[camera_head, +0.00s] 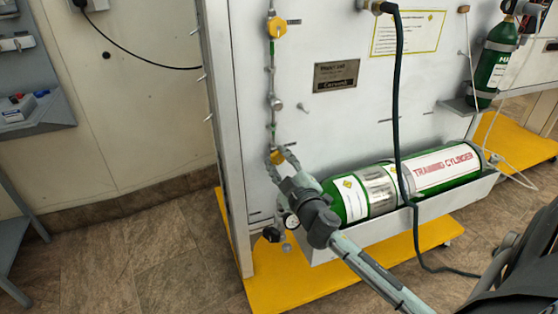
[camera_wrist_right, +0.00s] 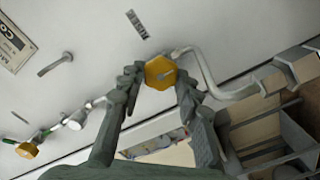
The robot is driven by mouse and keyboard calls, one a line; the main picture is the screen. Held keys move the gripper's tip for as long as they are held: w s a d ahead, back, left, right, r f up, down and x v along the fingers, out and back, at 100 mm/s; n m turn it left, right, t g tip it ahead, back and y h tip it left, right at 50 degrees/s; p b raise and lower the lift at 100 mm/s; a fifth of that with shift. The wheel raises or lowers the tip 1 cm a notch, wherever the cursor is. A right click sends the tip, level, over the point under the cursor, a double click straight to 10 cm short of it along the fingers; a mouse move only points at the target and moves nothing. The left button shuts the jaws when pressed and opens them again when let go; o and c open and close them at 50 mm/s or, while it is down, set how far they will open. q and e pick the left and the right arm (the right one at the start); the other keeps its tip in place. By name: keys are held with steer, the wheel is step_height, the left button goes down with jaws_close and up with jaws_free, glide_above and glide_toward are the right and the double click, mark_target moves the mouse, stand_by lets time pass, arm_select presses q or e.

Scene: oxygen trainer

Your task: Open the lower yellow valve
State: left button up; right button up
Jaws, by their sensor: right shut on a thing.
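The lower yellow valve (camera_head: 277,157) is on the pipe running down the left part of the white panel. In the wrist view it is a yellow knob (camera_wrist_right: 160,72) with a small grey mark on its face. My right gripper (camera_head: 281,156) is at this valve, its fingers on either side of it; in the wrist view the fingertips (camera_wrist_right: 159,76) are closed around the knob. The fingers partly hide the valve in the head view. The upper yellow valve (camera_head: 277,27) is higher on the same pipe and also shows in the wrist view (camera_wrist_right: 27,150). My left gripper is out of view.
A green training cylinder (camera_head: 345,200) lies in a white tray (camera_head: 395,225) right of my gripper. A dark hose (camera_head: 396,110) hangs down the panel. A gauge (camera_head: 292,222) is below the valve. A yellow base (camera_head: 270,285) runs along the floor.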

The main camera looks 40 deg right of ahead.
steer(key=o, duration=1.2)
steer(key=shift+c, duration=0.2)
steer(key=v, duration=1.2)
steer(key=shift+s+f, duration=0.1)
